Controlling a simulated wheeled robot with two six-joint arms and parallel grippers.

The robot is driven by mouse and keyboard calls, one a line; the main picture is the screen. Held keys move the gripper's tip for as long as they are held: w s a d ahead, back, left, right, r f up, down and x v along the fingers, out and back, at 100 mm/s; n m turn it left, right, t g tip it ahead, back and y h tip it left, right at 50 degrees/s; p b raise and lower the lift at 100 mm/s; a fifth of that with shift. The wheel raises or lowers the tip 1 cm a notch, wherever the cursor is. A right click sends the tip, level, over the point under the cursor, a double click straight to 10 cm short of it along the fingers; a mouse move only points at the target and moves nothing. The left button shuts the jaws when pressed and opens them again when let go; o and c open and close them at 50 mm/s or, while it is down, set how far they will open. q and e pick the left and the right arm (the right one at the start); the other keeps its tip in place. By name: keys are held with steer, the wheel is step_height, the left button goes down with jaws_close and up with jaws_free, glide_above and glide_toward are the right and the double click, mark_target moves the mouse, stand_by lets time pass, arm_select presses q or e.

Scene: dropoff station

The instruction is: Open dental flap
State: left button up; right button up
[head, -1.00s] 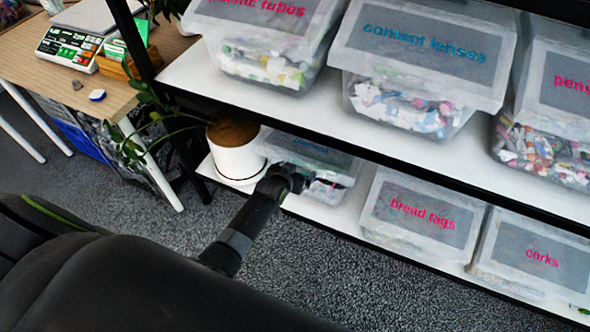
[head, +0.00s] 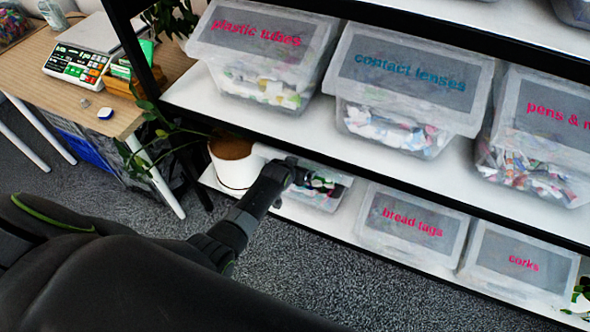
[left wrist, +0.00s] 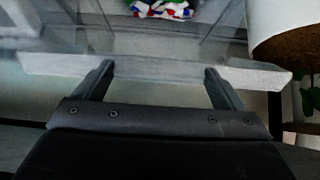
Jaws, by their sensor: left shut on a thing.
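The dental bin (head: 322,197) is a clear box on the lower shelf, just right of the white plant pot. Its flap (left wrist: 160,70) is raised, and coloured contents (head: 322,182) show in the opening; they also show in the left wrist view (left wrist: 163,9). The flap's lettering is not readable now. My left gripper (head: 298,174) is at the bin's left side, shut on the flap. In the left wrist view its two fingers (left wrist: 160,78) reach the flap's pale edge. My right gripper is in neither view.
The white plant pot (head: 234,172) stands close left of the bin; it also shows in the left wrist view (left wrist: 283,24). The bread tags bin (head: 412,222) is to the right. The upper shelf (head: 310,122) overhangs closely. Carpet (head: 310,270) in front is clear.

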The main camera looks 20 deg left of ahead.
arm_select(q)
steer(key=shift+w+r, duration=0.25)
steer(key=shift+r, duration=0.05)
steer(key=o, duration=1.1)
steer(key=shift+s+f, duration=0.1)
steer(key=p+v, duration=0.3)
steer(key=v, duration=1.4)
steer(key=shift+s, duration=0.2)
steer(key=shift+d, duration=0.1)
